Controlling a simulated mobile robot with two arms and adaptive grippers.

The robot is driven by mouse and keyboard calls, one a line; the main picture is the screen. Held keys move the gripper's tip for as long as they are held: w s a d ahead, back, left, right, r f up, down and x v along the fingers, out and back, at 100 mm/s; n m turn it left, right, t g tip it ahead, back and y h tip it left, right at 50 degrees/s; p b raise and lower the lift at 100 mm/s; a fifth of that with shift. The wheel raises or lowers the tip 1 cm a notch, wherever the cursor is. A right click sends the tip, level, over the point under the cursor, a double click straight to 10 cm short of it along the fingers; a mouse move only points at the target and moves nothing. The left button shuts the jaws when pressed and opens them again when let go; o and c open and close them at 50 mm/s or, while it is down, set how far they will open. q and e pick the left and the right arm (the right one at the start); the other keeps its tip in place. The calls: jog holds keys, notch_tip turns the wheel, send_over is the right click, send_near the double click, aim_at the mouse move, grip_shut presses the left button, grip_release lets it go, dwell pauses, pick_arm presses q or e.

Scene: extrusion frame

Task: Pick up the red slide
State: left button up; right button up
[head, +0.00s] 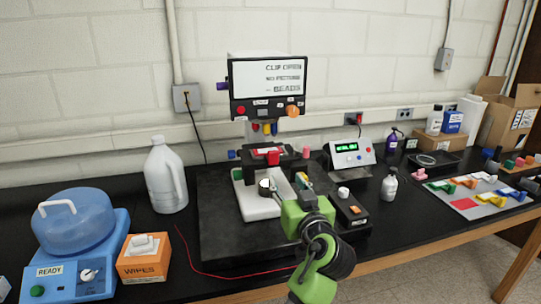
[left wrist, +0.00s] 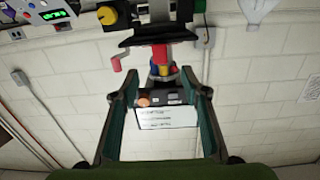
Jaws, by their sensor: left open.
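A small red piece (head: 273,157), which looks like the red slide, sits at the front of the dark stage (head: 290,163) of the microscope-like device. In the left wrist view a red piece (left wrist: 160,54) shows at the stage edge, ahead of the fingers. My left gripper (head: 302,182), on a green arm, is in front of the device, below and right of the red piece. In the left wrist view its two fingers (left wrist: 159,78) are spread wide with nothing held between them. My right gripper is not in view.
The device's screen (head: 270,78) stands above the stage, with coloured lenses (head: 264,128) close over it. A pink knob (head: 306,151) sticks up at the stage's right. A control box (head: 349,154) is to the right, a white jug (head: 166,178) to the left.

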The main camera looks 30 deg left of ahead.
aim_at(274, 154)
pick_arm(q)
jog(key=shift+y, duration=0.3)
jog(key=w+a+p, duration=0.1)
jog(key=a, duration=0.1)
jog(key=w+a+r+p, duration=0.1)
jog(key=w+a, duration=0.1)
jog(key=w+a+r+p, duration=0.1)
jog(key=w+a, duration=0.1)
jog(key=shift+w+a+r, duration=0.1)
jog(key=shift+w+a, duration=0.1)
jog(key=shift+w, duration=0.05)
jog(key=shift+w+a+p, duration=0.1)
jog(key=shift+a+p, duration=0.05)
jog(key=shift+p, duration=0.15)
jog(key=p+x, duration=0.3)
jog(key=x, duration=0.2)
jog(key=shift+w+p, duration=0.2)
jog(key=shift+p, duration=0.15)
jog(key=c, duration=1.2)
